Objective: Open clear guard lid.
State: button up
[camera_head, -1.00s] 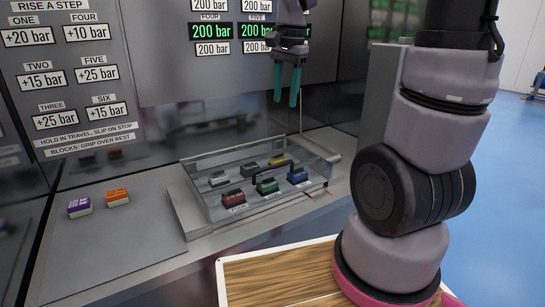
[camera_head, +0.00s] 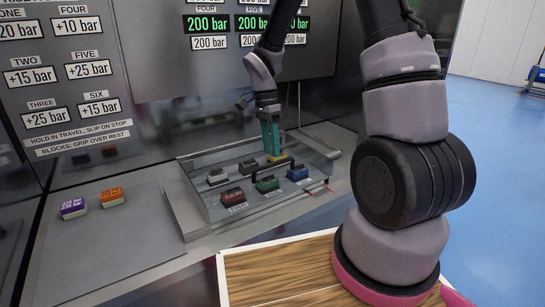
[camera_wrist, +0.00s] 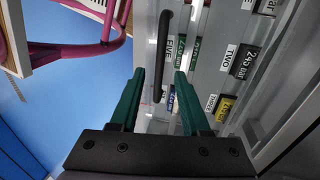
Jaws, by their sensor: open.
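The clear guard lid (camera_head: 240,187) is a see-through cover lying closed over several coloured rocker-like blocks on the bench. A dark bar handle (camera_head: 273,172) runs along its front part; it also shows in the wrist view (camera_wrist: 163,50). My gripper (camera_head: 272,152) has teal fingers pointing down, just above the lid near the handle. In the wrist view my gripper (camera_wrist: 160,72) is open, with the handle lying between the lines of its two fingers. Whether the fingertips reach down past the handle I cannot tell. Nothing is held.
A purple block (camera_head: 73,208) and an orange block (camera_head: 112,197) sit on the ledge to the left. A thin upright rod (camera_head: 299,105) stands behind the lid. A panel with pressure displays (camera_head: 210,24) rises behind. A wood-topped tray (camera_head: 285,275) lies in front.

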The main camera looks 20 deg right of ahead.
jog(key=shift+s+d+f, duration=0.1)
jog(key=shift+s+f, duration=0.05)
jog(key=shift+f, duration=0.7)
jog(key=shift+s+f, duration=0.15)
jog(key=shift+f, duration=0.65)
grip_shut()
